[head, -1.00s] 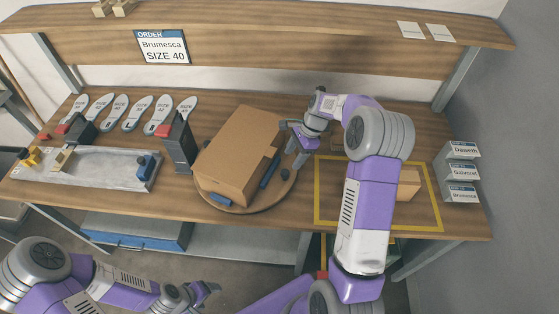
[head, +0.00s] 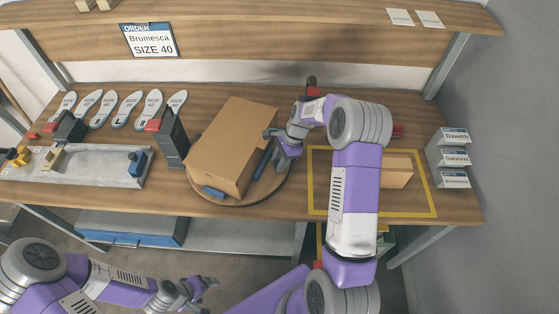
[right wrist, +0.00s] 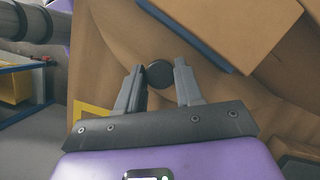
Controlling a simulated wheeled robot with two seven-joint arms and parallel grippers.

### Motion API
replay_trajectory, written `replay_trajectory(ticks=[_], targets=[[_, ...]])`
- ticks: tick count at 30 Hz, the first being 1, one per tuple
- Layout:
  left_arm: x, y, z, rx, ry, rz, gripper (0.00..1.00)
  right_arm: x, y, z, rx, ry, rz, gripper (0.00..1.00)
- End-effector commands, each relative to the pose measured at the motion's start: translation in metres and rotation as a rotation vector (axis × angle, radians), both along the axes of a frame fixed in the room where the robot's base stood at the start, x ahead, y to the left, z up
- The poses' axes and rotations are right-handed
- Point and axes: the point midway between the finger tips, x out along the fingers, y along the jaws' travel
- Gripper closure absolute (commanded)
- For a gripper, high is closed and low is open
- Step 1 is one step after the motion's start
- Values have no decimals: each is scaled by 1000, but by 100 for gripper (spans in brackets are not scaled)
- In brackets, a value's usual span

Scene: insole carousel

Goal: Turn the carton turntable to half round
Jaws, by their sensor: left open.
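The brown carton (head: 228,140) lies on the round wooden turntable (head: 262,193) on the bench, its long side slanting from lower left to upper right. My right gripper (head: 284,160) is at the turntable's right edge, beside the carton. In the right wrist view its two fingers (right wrist: 159,75) stand either side of a dark round knob (right wrist: 158,74) on the turntable. The knob nearly fills the gap; I cannot tell whether the fingers press on it. In the head view the knob is hidden. My left gripper (head: 196,289) is open and empty, low in front of the bench.
Blue strips (head: 213,191) lie along the carton's near end and right side. A dark upright block (head: 171,137) stands close to its left. A yellow-outlined area (head: 420,212) with a small box (head: 397,172) lies right. Insoles (head: 128,108) and a grey fixture (head: 105,168) are at left.

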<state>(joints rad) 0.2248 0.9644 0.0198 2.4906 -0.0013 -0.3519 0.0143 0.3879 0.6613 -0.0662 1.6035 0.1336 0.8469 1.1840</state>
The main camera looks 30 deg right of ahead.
Motion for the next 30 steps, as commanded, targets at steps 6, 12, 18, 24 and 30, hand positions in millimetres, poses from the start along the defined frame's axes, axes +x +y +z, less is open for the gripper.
replay_trajectory(ticks=[6, 12, 18, 24, 30], targets=[[0, 0, 0, 0, 0, 0, 28, 0, 0, 0, 0, 0, 0, 98], [0, 0, 0, 0, 0, 0, 28, 0, 0, 0, 0, 0, 0, 100], [0, 0, 0, 0, 0, 0, 28, 1, -2, 0, 0, 0, 12, 100], [0, 0, 2, 0, 0, 0, 28, 3, -8, 1, 0, 1, 59, 100], [0, 0, 4, 0, 0, 0, 28, 7, -19, 1, 0, -1, 140, 100]])
